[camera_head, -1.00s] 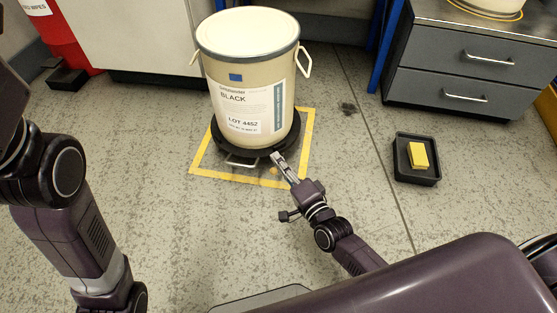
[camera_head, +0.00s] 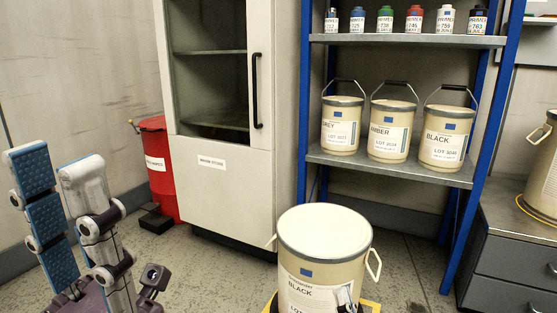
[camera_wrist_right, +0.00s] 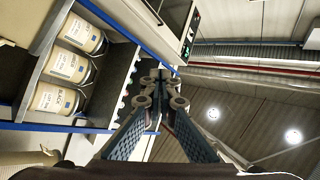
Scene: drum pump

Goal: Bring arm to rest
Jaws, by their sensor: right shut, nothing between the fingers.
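My left gripper (camera_head: 56,160) is raised at the left of the head view, its two blue-padded fingers apart with nothing between them. My right gripper (camera_head: 345,296) shows only partly at the bottom of the head view, in front of the drum's label. In the right wrist view its fingers (camera_wrist_right: 160,78) come together at the tips, shut and empty. They appear to point upward, with ceiling and lights beyond. The big cream drum marked BLACK (camera_head: 325,236) stands upright behind the right gripper. Its base and most of my right arm are out of the picture.
A blue-framed shelf (camera_head: 390,168) holds several pails and small bottles. A pale cabinet (camera_head: 225,190) and a red bin (camera_head: 160,180) stand at the back left. Grey drawers (camera_head: 510,262) with another drum (camera_head: 543,180) are at the right.

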